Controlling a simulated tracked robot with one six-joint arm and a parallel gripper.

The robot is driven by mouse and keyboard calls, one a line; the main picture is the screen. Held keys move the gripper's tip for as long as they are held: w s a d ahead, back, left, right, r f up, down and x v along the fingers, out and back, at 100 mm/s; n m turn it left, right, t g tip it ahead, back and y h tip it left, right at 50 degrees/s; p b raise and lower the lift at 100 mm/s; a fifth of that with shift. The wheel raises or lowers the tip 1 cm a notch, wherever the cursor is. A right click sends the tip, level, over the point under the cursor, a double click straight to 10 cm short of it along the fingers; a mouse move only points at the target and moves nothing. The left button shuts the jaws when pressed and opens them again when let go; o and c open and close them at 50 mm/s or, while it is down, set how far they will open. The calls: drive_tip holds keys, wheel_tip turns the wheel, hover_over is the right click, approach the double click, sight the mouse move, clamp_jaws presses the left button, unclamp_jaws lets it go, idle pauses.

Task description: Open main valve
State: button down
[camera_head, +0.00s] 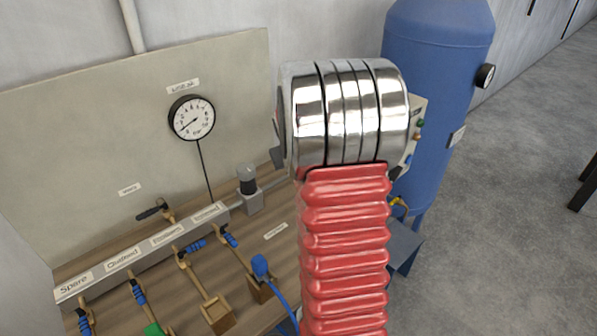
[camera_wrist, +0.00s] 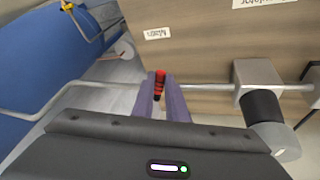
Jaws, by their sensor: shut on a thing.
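The main valve's red handle (camera_wrist: 160,80), with dark bands, shows in the wrist view below the white "Main" label (camera_wrist: 157,33). It stands roughly crosswise to the grey pipe (camera_wrist: 215,87). My gripper (camera_wrist: 161,77) is shut on this handle, with one purple finger on each side. The valve body is mostly hidden by the fingers and the wrist housing. In the head view my arm hides the handle and my gripper.
A blue tank (camera_head: 437,100) stands behind the bench at the right. A regulator block (camera_head: 249,197) sits on the pipe left of my arm. Several blue-handled valves and a blue-ended hose (camera_head: 280,292) line the wooden bench. A pressure gauge (camera_head: 192,117) hangs on the back panel.

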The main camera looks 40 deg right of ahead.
drive_tip(key=w+a+m+g, duration=0.3)
drive_tip(key=w+m+g, duration=0.2)
drive_tip(key=m, duration=0.8)
drive_tip(key=shift+w+a+m+g+h, duration=0.25)
drive_tip(key=shift+w+m+g+h, duration=0.05)
drive_tip(key=shift+w, duration=0.65)
drive_tip(key=c, duration=1.7)
unclamp_jaws()
drive_tip(key=shift+c, duration=0.2)
drive_tip(key=shift+r, duration=0.1)
